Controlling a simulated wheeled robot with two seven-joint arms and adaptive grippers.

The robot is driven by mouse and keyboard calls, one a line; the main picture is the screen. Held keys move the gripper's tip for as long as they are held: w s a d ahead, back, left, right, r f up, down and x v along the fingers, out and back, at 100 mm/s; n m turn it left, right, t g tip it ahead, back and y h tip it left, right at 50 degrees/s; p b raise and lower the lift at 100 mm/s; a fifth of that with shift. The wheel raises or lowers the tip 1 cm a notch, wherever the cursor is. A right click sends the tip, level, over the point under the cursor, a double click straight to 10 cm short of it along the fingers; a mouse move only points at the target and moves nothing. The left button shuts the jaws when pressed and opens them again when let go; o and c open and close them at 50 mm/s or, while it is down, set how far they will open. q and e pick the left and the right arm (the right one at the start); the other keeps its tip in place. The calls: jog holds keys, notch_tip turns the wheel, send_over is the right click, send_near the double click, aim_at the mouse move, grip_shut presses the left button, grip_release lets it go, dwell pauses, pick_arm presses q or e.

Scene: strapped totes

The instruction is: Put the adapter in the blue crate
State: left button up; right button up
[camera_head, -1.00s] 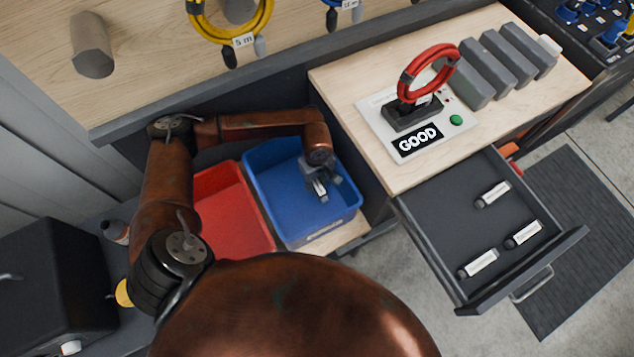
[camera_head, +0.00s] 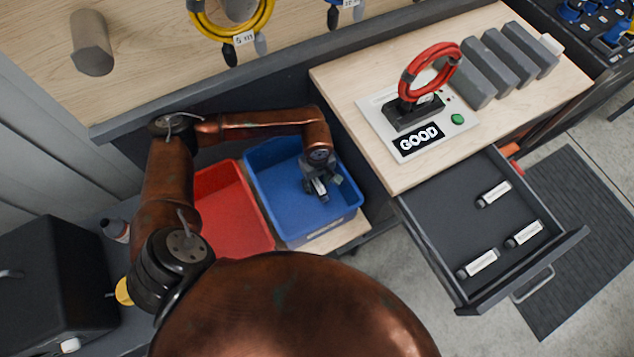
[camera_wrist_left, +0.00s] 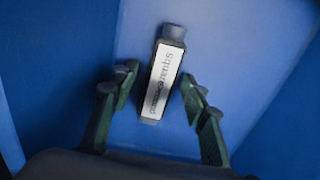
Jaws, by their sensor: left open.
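The blue crate (camera_head: 284,206) stands on a low shelf beside the red crate. My left gripper (camera_head: 322,189) is inside the blue crate, pointing down, with its fingers apart. In the left wrist view the adapter (camera_wrist_left: 164,75), a grey stick with a white printed label, shows between the open fingers of the left gripper (camera_wrist_left: 157,99), against the blue crate's floor (camera_wrist_left: 215,35). Gaps show on both sides of it, so the fingers do not grip it. My right gripper is not in view.
A red crate (camera_head: 232,215) stands left of the blue one. An open drawer (camera_head: 440,215) at right holds several similar labelled sticks (camera_head: 493,194).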

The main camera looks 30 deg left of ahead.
aim_at(317, 183)
pick_arm(q)
notch_tip(317, 183, up, 7)
jog(key=shift+f+p, duration=0.1)
jog(key=shift+p, duration=0.8)
jog(key=shift+r+p, duration=0.5)
jog(key=shift+r, duration=2.4)
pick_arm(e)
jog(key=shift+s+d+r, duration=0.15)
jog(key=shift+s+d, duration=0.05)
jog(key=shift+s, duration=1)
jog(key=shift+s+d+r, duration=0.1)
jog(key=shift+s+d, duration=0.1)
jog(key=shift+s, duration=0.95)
